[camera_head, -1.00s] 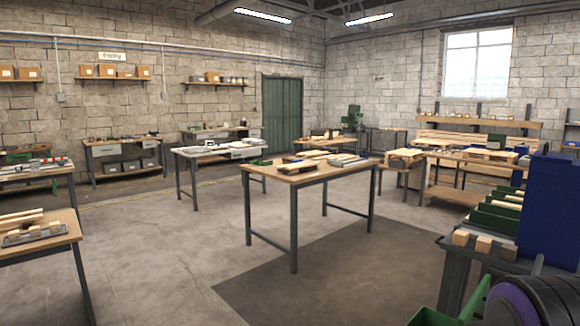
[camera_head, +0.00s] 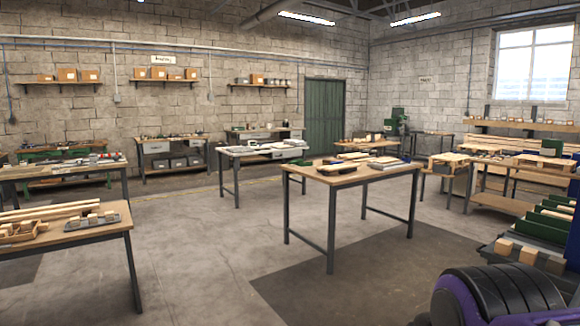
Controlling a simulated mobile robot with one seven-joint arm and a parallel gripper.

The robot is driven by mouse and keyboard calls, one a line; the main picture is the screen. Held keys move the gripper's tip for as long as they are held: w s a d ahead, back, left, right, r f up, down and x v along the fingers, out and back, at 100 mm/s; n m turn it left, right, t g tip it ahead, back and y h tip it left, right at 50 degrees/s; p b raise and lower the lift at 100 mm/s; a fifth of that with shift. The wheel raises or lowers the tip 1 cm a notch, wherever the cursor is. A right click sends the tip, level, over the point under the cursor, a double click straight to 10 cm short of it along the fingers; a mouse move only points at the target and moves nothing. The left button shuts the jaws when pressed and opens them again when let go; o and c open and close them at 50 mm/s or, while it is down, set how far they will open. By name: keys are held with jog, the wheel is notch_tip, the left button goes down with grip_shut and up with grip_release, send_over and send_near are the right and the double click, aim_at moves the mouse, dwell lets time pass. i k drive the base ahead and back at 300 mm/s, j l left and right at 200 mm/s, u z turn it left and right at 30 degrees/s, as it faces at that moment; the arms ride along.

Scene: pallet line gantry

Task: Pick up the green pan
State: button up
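I cannot make out a green pan for certain. Green bins (camera_head: 545,226) stand on the bench at the right edge, partly cut off by the frame. My purple and black arm part (camera_head: 500,298) fills the lower right corner and hides what is behind it. My gripper's fingers are not in view.
A wooden table (camera_head: 75,237) with blocks and boards stands at the left front. A white-topped table (camera_head: 262,154) stands behind the middle one. Open concrete floor (camera_head: 200,235) lies between them. A dark floor patch (camera_head: 380,270) lies in front.

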aim_at(299, 163)
jog(key=i+u, duration=0.1)
jog(key=u, duration=0.45)
jog(key=i, duration=7.05)
jog(key=j, duration=0.1)
